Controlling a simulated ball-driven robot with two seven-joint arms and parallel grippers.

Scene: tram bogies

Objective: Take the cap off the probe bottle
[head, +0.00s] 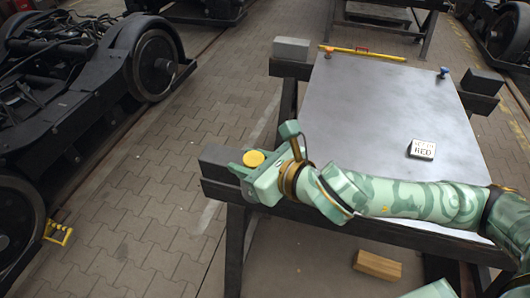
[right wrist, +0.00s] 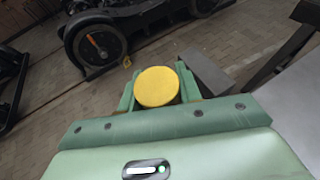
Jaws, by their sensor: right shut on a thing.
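A round yellow cap (head: 254,158) sits between the fingers of my right gripper (head: 248,165), near the left front corner of the metal-topped table (head: 370,125). In the right wrist view the cap (right wrist: 157,87) shows as a flat yellow disc, with a green finger on either side of it. My right gripper is shut on it. No bottle body can be made out; anything under the cap is hidden by the cap and the gripper, so I cannot tell whether it is on a bottle. My left gripper is not in view.
A grey block (head: 218,158) is close beside the gripper at the table's corner. A small lettered box (head: 422,149) and a yellow level (head: 362,53) lie on the table. A wooden block (head: 378,265) is lower down. Black bogies (head: 95,95) stand left; paving between is mostly clear.

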